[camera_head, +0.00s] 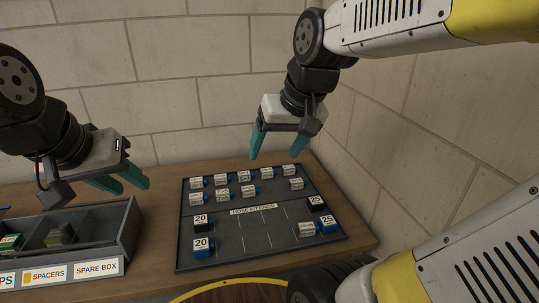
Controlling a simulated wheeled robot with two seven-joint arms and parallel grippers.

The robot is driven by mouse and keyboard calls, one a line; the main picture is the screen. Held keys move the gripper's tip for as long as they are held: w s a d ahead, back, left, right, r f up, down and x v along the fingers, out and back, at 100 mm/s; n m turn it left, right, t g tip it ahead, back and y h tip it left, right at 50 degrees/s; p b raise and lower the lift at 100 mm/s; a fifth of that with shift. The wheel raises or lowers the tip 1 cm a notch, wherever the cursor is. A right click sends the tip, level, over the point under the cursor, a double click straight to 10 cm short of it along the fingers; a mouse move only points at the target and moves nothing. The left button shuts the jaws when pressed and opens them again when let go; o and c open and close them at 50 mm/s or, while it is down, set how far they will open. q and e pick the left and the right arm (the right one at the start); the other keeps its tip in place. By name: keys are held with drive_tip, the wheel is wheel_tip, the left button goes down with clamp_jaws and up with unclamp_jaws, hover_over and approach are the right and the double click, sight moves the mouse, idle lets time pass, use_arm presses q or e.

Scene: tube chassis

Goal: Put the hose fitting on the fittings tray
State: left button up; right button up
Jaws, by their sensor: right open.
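A dark fittings tray (262,243) labelled "HOSE FITTINGS" (253,209) lies on the wooden bench. Several small fittings with white labels and blue ends, such as this hose fitting (248,191), stand in rows on its far half. On the near half are black and blue blocks marked 20 at the left, and black and blue blocks marked 25 at the right. Another white-labelled fitting (307,229) sits beside the blue 25 block (327,225). My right gripper (275,156) is open and empty above the tray's far edge. My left gripper (132,187) has its fingers apart, left of the tray, with nothing visible between them.
A grey divided bin (123,243) labelled "SPACERS" and "SPARE BOX" stands at the left, with green and yellowish items inside. Brick walls close off the back and right. A round yellow-rimmed surface (232,283) shows at the front. Bare bench (160,215) lies between bin and tray.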

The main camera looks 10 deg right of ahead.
drive_tip(key=shift+t, duration=0.6)
drive_tip(key=s, duration=0.4)
drive_tip(key=shift+s+f, duration=0.2)
drive_tip(key=shift+s, duration=0.1)
